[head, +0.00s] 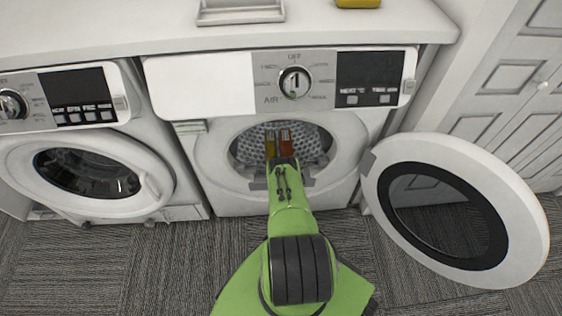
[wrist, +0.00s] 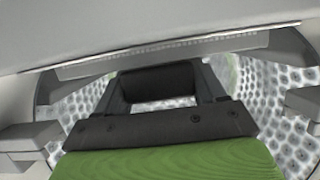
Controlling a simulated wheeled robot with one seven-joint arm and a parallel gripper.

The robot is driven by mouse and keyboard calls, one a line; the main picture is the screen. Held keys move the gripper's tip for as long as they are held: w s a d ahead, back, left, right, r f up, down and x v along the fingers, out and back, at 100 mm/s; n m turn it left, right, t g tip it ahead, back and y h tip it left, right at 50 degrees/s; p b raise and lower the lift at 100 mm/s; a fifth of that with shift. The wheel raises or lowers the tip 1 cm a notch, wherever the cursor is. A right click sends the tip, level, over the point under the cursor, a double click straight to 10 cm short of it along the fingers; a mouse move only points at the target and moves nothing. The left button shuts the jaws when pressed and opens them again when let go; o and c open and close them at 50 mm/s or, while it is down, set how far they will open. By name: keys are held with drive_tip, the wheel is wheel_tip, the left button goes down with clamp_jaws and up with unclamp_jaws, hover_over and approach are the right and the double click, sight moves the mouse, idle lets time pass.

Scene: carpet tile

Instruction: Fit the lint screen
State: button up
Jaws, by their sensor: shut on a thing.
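My gripper (head: 278,150) reaches into the round opening of the middle machine, the one with its door swung open. In the wrist view my gripper (wrist: 160,90) is shut on a dark block between its fingers. This block looks like part of the lint screen (wrist: 157,82), but most of the screen cannot be made out. A grey ledge with a perforated strip (wrist: 165,62) lies just beyond the block. I cannot tell whether they touch or belong together. Grey brackets (head: 308,180) flank my arm at the opening's lower lip. In the head view my arm hides the lip's middle.
The open door (head: 513,211) hangs to the right of the opening. The perforated drum (head: 312,145) is behind my gripper. Another machine (head: 85,175) with a shut door stands at left. A shallow tray (head: 240,17) and a yellow object (head: 358,3) lie on the counter.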

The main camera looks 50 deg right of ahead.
drive_tip(key=shift+f, duration=0.7)
drive_tip(key=o, duration=1.5)
